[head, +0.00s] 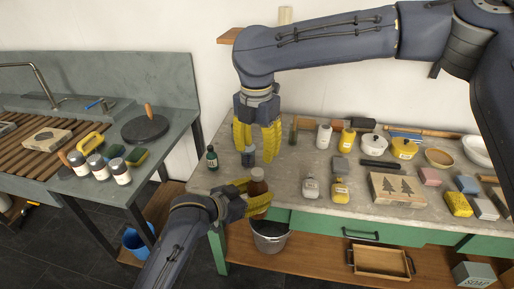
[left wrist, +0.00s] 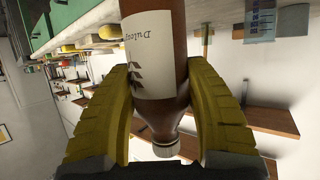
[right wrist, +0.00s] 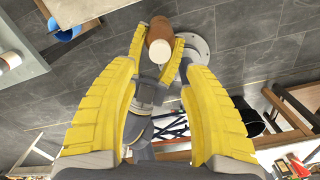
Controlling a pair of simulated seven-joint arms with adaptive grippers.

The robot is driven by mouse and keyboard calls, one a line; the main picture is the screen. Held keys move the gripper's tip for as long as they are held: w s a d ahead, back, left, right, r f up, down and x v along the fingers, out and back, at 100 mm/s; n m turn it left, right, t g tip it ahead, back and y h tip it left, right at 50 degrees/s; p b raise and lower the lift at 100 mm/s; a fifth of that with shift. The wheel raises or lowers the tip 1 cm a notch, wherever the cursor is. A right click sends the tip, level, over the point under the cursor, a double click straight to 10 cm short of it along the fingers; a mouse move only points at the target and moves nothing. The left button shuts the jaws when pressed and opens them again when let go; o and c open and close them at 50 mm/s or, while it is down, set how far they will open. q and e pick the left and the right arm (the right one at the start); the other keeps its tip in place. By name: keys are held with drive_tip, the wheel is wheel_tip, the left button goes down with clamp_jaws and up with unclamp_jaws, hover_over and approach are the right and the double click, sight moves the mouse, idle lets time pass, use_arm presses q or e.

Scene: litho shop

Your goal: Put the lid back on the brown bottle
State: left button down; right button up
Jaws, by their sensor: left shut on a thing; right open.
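The brown bottle (head: 258,187) is in my left gripper (head: 260,197), in front of the bench's front edge and looking roughly upright. In the left wrist view the fingers press on both sides of the bottle (left wrist: 158,70), which has a white label. In the right wrist view a pale round end (right wrist: 160,50) of the bottle shows beyond my right fingers. My right gripper (head: 257,152) is open and empty, pointing down above the bench's left part, higher than the bottle and apart from it.
Several bottles, sponges and a tree-pattern block (head: 397,188) fill the bench further right. A bucket (head: 270,238) is below the brown bottle.

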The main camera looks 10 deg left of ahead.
sight(257, 171)
drive_tip(key=shift+f, duration=0.15)
drive_tip(key=shift+f, duration=3.85)
clamp_jaws()
drive_tip(key=m, duration=0.9)
drive_tip(key=shift+m, duration=0.4)
drive_tip(key=shift+c, duration=0.7)
unclamp_jaws()
